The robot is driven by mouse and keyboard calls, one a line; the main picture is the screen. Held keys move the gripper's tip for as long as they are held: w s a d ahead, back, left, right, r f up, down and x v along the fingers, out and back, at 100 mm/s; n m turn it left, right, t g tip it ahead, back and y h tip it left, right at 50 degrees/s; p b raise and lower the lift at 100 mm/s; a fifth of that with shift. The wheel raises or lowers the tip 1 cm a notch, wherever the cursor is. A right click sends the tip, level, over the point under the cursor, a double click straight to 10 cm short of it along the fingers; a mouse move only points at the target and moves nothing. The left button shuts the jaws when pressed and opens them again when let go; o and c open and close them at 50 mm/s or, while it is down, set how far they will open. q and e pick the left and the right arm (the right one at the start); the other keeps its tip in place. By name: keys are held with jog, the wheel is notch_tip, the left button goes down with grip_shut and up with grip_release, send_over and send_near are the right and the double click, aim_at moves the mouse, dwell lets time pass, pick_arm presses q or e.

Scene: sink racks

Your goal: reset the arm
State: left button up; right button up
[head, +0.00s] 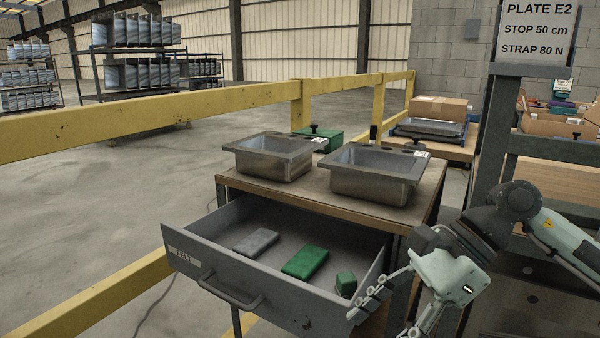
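My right arm comes in from the right, bent at the wrist. Its pale green and black gripper (381,324) points down at the front right corner of the open drawer (230,290). Its two fingers are spread apart with nothing seen between them; the lower finger runs to the bottom picture edge. Whether the near finger touches the drawer's side I cannot tell. My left arm and gripper are not in view.
The drawer, labelled FELT, holds a grey block (256,242), a green block (305,262) and a small green block (346,283). Two steel sinks (270,165) (375,182) stand on the table above. A yellow rail (200,104) runs behind; a grey post (487,140) stands right.

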jog(key=w+a+r+m+y, duration=0.1)
jog(key=a+r+m+y, duration=0.4)
jog(key=a+r+y, duration=0.3)
jog(key=w+d+r+m+t+y+p, duration=0.1)
jog(key=w+d+r+m+t, duration=0.1)
jog(key=w+m+t, duration=0.55)
jog(key=w+d+r+m+t+y, duration=0.1)
jog(key=w+d+r+m+t, duration=0.2)
jog(key=m+t, duration=0.65)
jog(key=w+d+f+m+t+h, duration=0.2)
jog(key=w+d+f+m+h, duration=0.1)
jog(key=d+f+m+h, duration=0.5)
jog(key=w+d+f+m+t+h, duration=0.1)
jog(key=w+d+f+m+h, duration=0.25)
jog(key=f+m+h, duration=0.55)
jog(key=s+d+f+m+g+h, duration=0.1)
jog(key=s+d+f+m+g, duration=0.2)
jog(key=d+f+m, duration=0.5)
jog(key=s+f+m+g+h+p, duration=0.1)
jog(key=s+f+m+g, duration=0.6)
jog(key=s+f, duration=1.8)
jog(key=s+g, duration=0.1)
jog(key=g, duration=0.4)
jog(key=shift+d+g+h, duration=0.3)
jog(key=shift+d+g, duration=0.1)
